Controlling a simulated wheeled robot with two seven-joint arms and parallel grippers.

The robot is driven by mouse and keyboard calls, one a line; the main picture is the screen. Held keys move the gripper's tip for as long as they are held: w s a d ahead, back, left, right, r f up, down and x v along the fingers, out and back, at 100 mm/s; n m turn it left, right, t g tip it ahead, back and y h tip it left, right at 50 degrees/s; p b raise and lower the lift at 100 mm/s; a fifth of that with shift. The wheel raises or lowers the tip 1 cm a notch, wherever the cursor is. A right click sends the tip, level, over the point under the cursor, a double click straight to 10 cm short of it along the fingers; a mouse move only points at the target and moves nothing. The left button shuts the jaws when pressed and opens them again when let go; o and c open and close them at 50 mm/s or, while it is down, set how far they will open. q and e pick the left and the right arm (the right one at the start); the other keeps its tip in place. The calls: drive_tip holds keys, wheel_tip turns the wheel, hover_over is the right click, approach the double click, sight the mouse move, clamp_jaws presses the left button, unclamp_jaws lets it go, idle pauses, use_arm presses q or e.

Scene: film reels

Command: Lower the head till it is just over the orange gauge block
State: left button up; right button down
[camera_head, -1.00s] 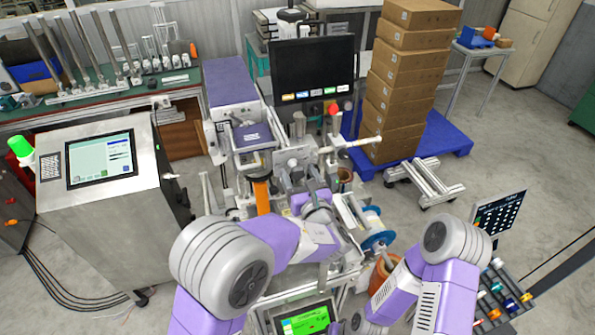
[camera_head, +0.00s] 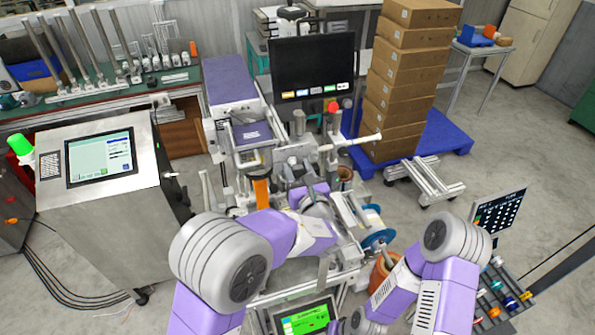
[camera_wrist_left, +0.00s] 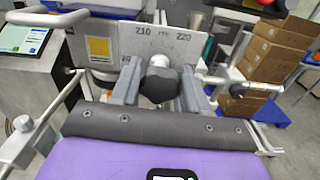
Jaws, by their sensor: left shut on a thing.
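In the left wrist view my left gripper (camera_wrist_left: 160,92) has its two grey fingers on either side of a dark knob (camera_wrist_left: 158,84) and is shut on it. The knob sits on a pale shaft in front of a grey metal plate (camera_wrist_left: 185,45) marked 210 and 220, which seems to be part of the head. In the head view my left gripper (camera_head: 297,186) is at the middle of the machine, partly hidden by my arm. An orange piece (camera_head: 262,193), perhaps the gauge block, stands left of it. The gap between head and block cannot be judged. My right gripper does not show.
A dark monitor (camera_head: 312,70) stands behind the machine, with stacked cartons (camera_head: 405,85) to its right. A steel cabinet with a touch screen (camera_head: 100,157) stands left. A blue reel (camera_head: 376,238) is right of my left forearm. A lit green display (camera_head: 304,320) is in front.

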use_arm(q)
drive_tip(key=n+b, duration=0.5)
drive_tip(key=b, duration=0.4)
drive_tip(key=shift+a+f+n, duration=0.1)
drive_tip(key=shift+n, duration=0.2)
drive_tip(key=shift+r+n+b, duration=0.25)
drive_tip(key=shift+n+b, duration=0.35)
drive_tip(key=shift+b, duration=0.4)
drive_tip(key=shift+r, duration=0.2)
drive_tip(key=o, duration=0.9)
drive_tip(key=shift+o, duration=0.6)
drive_tip(key=shift+f, duration=0.2)
drive_tip(key=shift+s, duration=0.1)
